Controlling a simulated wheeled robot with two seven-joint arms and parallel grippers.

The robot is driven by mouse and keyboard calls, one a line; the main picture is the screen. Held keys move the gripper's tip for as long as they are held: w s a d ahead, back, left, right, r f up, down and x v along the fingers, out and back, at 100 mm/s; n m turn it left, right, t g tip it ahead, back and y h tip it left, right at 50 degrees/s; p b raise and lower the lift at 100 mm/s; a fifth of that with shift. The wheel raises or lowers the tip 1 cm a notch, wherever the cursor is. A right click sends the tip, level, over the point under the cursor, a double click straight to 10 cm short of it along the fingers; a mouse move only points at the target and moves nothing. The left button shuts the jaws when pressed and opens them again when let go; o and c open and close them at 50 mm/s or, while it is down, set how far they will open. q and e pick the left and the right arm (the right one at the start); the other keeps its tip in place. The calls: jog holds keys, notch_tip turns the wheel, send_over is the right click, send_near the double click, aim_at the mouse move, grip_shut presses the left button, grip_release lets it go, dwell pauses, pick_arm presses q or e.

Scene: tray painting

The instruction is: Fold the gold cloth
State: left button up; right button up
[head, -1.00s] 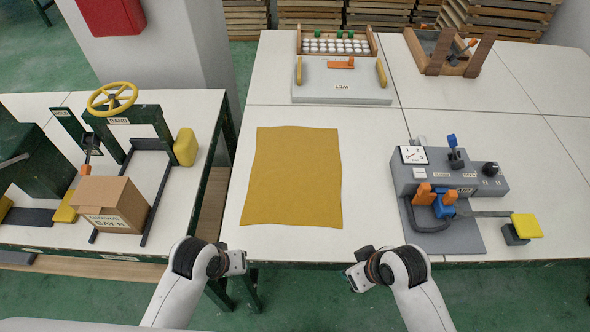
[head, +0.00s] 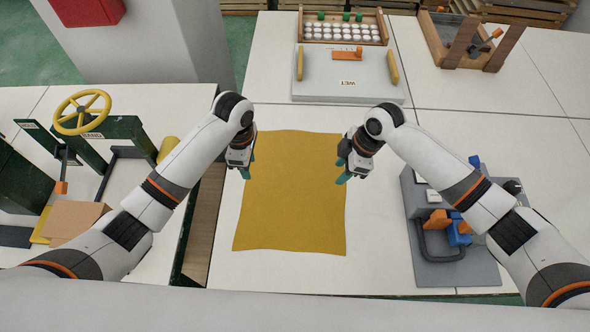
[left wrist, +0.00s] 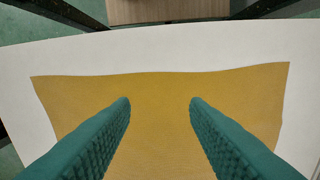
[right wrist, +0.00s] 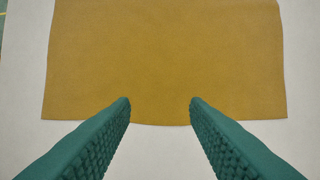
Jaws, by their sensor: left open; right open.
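The gold cloth (head: 292,205) lies flat and unfolded on the white table, with slightly wavy edges. It also fills much of the left wrist view (left wrist: 160,100) and the right wrist view (right wrist: 165,60). My left gripper (head: 246,172) is open and empty above the cloth's left edge, toward its far half. In the left wrist view its green fingers (left wrist: 160,105) are spread over the cloth. My right gripper (head: 345,179) is open and empty by the cloth's right edge. In the right wrist view its fingers (right wrist: 160,105) straddle the cloth's near edge in that picture.
A grey board marked WET (head: 345,75) stands behind the cloth, with a rack of white pieces (head: 343,28) beyond it. A grey control unit (head: 455,265) is at right, partly behind my right arm. A box (head: 75,218) and yellow wheel (head: 83,112) are on the left table.

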aim_at(251, 183)
pick_arm(q)
jog(key=shift+n, duration=0.4)
notch_tip(251, 183, down, 6)
jog(key=shift+w+a, duration=0.1)
jog(key=shift+a, duration=0.05)
pick_arm(e)
jog(key=f, duration=0.6)
jog(key=shift+w+d, duration=0.15)
jog(key=shift+d, duration=0.15)
pick_arm(q)
jog(key=shift+f, duration=0.5)
pick_arm(e)
jog(key=shift+f, duration=0.5)
jog(key=shift+f, duration=0.1)
pick_arm(q)
jog(key=shift+f, duration=0.25)
pick_arm(e)
jog(key=shift+f, duration=0.15)
pick_arm(q)
jog(key=shift+r, duration=0.15)
jog(key=shift+c, duration=0.8)
pick_arm(e)
jog(key=shift+c, duration=0.8)
pick_arm(q)
grip_shut()
pick_arm(e)
grip_shut()
